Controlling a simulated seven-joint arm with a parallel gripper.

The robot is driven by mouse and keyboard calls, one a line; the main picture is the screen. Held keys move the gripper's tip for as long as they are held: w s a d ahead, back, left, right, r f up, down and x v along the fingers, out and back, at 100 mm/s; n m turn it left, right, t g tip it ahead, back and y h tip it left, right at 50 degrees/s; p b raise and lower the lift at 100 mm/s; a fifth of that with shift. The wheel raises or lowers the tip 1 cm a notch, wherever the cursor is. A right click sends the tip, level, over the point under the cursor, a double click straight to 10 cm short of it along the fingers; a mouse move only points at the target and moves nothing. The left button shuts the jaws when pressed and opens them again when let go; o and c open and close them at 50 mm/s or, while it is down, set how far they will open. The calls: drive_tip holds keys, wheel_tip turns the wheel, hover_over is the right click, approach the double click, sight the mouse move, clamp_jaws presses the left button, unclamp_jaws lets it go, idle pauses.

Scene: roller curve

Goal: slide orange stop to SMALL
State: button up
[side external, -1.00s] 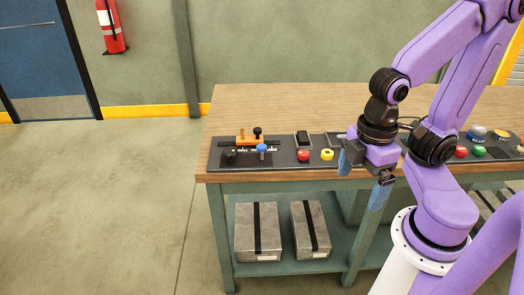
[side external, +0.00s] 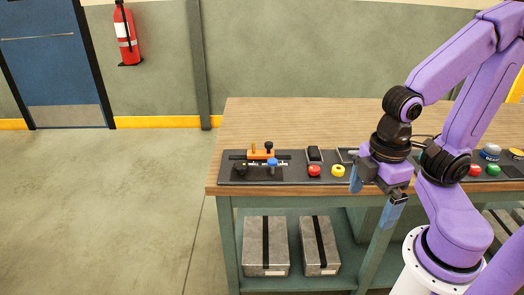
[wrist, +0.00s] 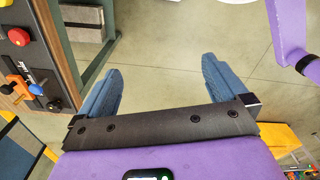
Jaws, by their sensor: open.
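The orange stop (side external: 261,154) sits on a dark rail device at the left end of the bench top, with a black knob and a small brass post on it. A blue knob (side external: 272,162) stands just in front of it. The scale lettering is too small to read. In the wrist view the orange stop (wrist: 16,85) is at the left edge, with the blue knob (wrist: 36,89) beside it. My gripper (side external: 374,195) is well to the right of the stop, at the bench's front edge. Its blue fingers (wrist: 160,90) are wide apart with nothing between them.
A red button (side external: 314,170) and a yellow ring-shaped button (side external: 338,170) stand between the stop and my gripper. A black device (side external: 314,154) lies behind them. The wooden bench top (side external: 300,120) behind is clear. Two strapped metal boxes (side external: 265,245) rest on the lower shelf.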

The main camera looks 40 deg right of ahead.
drive_tip(key=shift+c, duration=0.3)
drive_tip(key=shift+w+a, duration=0.1)
drive_tip(key=c, duration=0.6)
drive_tip(key=w+a+r+m, duration=0.1)
drive_tip(key=w, duration=0.2)
drive_tip(key=w+a+r+m, duration=0.1)
drive_tip(key=w, duration=0.3)
drive_tip(key=w+a+r+m, duration=0.1)
drive_tip(key=w+a, duration=0.1)
drive_tip(key=w, duration=0.2)
drive_tip(key=shift+w+r, duration=0.25)
drive_tip(key=shift+c, duration=0.8)
drive_tip(key=m, duration=1)
hover_over(269, 143)
wheel_tip(269, 143, down, 16)
drive_tip(key=shift+w+f, duration=0.1)
clamp_jaws()
